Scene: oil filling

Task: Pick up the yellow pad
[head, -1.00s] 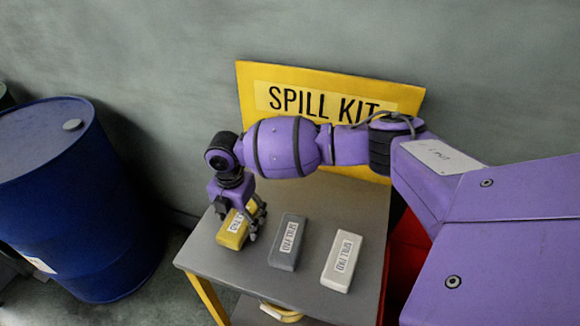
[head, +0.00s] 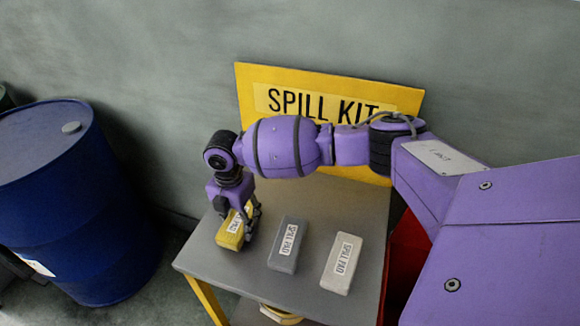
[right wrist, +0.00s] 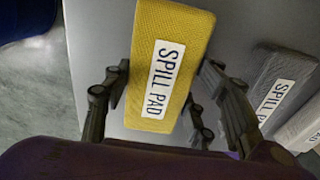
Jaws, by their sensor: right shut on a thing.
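The yellow pad (head: 229,237) lies at the left side of the grey table top in the head view, with a white SPILL PAD label. In the right wrist view the yellow pad (right wrist: 176,40) runs up the middle between the fingers. My right gripper (head: 238,225) points down over it from above, and its fingers (right wrist: 160,95) close in on both long sides of the pad. The gripper is shut on the yellow pad. The far part of the pad is hidden by the gripper in the head view. My left gripper is not in view.
A grey pad (head: 286,246) and a white pad (head: 341,264) lie to the right on the table (head: 312,295). A yellow SPILL KIT sign (head: 320,97) stands behind. A blue drum (head: 75,210) stands on the floor at left. A red object (head: 405,255) is right of the table.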

